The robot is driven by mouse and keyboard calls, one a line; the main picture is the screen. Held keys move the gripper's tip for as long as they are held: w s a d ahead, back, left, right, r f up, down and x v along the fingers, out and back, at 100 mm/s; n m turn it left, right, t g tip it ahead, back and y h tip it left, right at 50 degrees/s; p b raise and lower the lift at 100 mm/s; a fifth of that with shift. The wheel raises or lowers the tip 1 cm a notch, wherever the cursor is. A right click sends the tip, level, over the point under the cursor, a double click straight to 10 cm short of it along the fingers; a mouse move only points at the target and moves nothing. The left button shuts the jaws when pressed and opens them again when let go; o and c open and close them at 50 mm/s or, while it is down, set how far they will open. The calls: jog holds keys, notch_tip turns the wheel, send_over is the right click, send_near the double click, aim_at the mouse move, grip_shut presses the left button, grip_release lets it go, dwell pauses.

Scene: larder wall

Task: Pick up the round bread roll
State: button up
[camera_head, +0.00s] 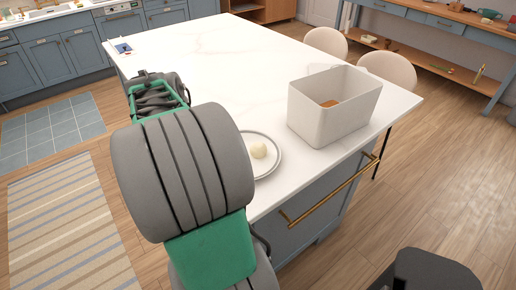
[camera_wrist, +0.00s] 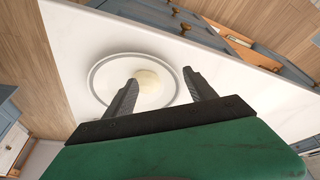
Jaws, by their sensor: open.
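The round bread roll (camera_head: 259,151) is small, pale and cream-coloured. It lies on a white plate (camera_head: 272,167) with a dark rim line, near the front edge of the white island top. The wrist view shows the roll (camera_wrist: 147,81) on the plate (camera_wrist: 100,88), partly behind the left finger. My gripper (camera_wrist: 160,87) is open, its two dark fingers apart and pointing toward the plate, with nothing held. In the head view my arm covers part of the plate, and the fingers are hidden.
A white bin (camera_head: 328,122) with something brown inside stands right of the plate on the island (camera_head: 225,55). A small blue item (camera_head: 122,48) lies at the far left corner. Two pale stools (camera_head: 388,70) stand behind. A brass rail (camera_head: 330,190) runs along the island's side.

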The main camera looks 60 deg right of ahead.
aim_at(255, 146)
jog(key=s+d+f+m+g, duration=0.2)
jog(key=s+d+m, duration=0.5)
jog(key=s+d, duration=0.45)
jog(key=x, duration=0.2)
jog(key=w+p+x, duration=0.1)
jog(key=x, duration=0.4)
jog(key=shift+w+d+f+p, duration=0.3)
jog(key=shift+d+p, duration=0.1)
jog(key=shift+d, duration=0.1)
jog(key=shift+c, duration=0.3)
jog(key=c, duration=1.1)
